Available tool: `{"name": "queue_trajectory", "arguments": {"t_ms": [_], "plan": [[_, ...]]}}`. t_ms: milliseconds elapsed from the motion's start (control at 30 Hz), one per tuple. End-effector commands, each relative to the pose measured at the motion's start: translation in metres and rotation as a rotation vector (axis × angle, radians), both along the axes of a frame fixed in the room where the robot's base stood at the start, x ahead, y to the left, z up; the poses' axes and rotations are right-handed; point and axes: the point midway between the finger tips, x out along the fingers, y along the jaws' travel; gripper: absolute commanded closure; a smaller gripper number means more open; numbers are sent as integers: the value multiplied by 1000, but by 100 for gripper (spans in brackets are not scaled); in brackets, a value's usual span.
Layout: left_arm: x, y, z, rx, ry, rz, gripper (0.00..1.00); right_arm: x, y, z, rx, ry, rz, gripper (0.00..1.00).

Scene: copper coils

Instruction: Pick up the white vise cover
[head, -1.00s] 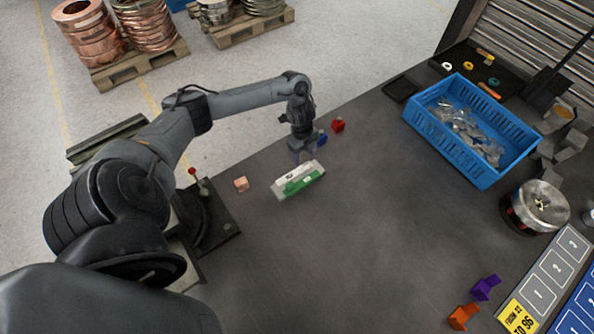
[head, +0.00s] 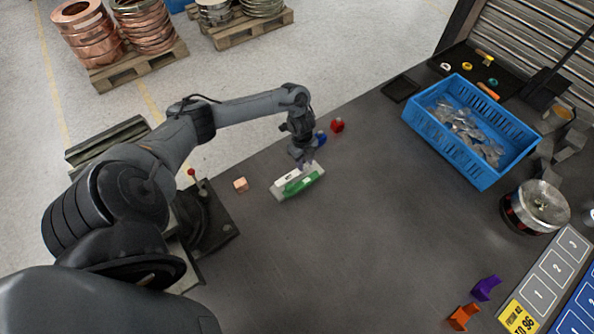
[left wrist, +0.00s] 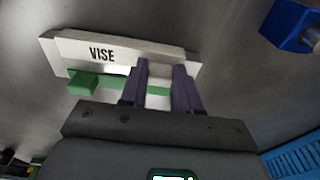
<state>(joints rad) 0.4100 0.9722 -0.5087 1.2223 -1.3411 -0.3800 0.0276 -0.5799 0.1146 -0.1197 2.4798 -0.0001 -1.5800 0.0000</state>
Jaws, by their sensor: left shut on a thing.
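The white vise cover (head: 286,188) lies near the middle left of the dark table, with a green part along its front side. In the left wrist view it is a long white piece (left wrist: 70,50) with the word VISE on its face, and the green part (left wrist: 90,84) shows below it. My left gripper (head: 306,166) is at the cover's far edge, right of its middle. My right gripper is not in view.
A small blue piece (head: 321,138) and a red piece (head: 337,125) lie just beyond the gripper. A pinkish cube (head: 241,184) is left of the cover. A blue crate (head: 480,178) stands at the right. The table's middle front is clear.

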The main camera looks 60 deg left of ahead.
Motion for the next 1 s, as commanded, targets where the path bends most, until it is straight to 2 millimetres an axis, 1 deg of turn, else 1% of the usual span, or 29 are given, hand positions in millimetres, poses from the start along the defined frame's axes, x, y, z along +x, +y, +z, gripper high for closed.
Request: {"name": "queue_trajectory", "arguments": {"t_ms": [233, 367, 467, 633, 767, 1000], "plan": [[0, 0, 3, 0, -1, 0, 99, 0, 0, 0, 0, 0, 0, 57], [1, 0, 10, 0, -2, 0, 99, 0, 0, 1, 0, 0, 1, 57], [1, 0, 19, -1, -2, -1, 99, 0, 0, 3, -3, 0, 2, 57], [0, -1, 45, 0, -1, -3, 99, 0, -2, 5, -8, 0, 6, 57], [-15, -17, 55, 0, 1, -5, 99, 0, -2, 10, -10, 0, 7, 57], [-42, -50, 80, 0, 0, -5, 99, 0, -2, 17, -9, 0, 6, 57]]}}
